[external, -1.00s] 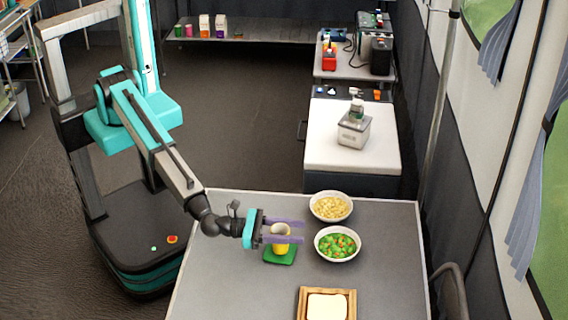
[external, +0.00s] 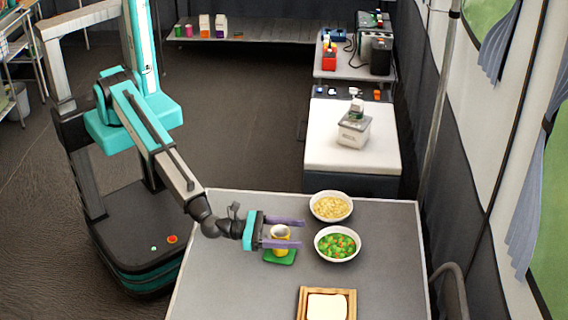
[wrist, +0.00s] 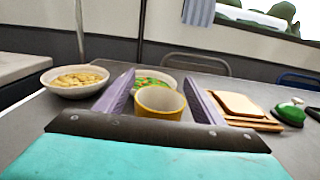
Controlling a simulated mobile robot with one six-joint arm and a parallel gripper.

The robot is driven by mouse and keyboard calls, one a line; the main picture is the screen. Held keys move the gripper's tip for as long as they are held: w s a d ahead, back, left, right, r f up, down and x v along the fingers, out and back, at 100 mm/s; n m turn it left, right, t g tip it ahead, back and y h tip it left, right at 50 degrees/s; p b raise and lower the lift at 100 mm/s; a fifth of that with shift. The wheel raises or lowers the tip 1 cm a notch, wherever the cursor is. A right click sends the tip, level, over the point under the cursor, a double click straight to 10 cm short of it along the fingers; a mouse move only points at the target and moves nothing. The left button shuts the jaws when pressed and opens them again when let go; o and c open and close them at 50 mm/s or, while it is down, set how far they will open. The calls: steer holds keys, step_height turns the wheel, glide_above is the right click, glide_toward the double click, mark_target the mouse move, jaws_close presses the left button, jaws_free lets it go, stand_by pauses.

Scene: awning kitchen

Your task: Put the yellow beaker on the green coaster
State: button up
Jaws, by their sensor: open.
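The yellow beaker (external: 281,249) stands upright on the green coaster (external: 272,257) on the grey table, in the external view. My gripper (external: 301,232) is open, with its purple fingers level around the beaker's upper part in that view. In the wrist view, the beaker (wrist: 160,104) shows its rim between the two fingertips of my gripper (wrist: 164,82), with a gap on each side. The coaster is hidden in the wrist view. My fingers and the beaker's own body cover part of the coaster in the external view.
A bowl of yellow pieces (external: 331,207) and a bowl of green and orange pieces (external: 337,243) stand right of the beaker. A wooden tray with bread (external: 301,292) lies at the front. The table's left part is clear.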

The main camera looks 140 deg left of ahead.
steer(key=shift+r, duration=0.2)
steer(key=shift+v, duration=0.8)
steer(key=b+v, duration=0.1)
steer(key=v, duration=0.9)
steer(key=shift+s+d, duration=0.15)
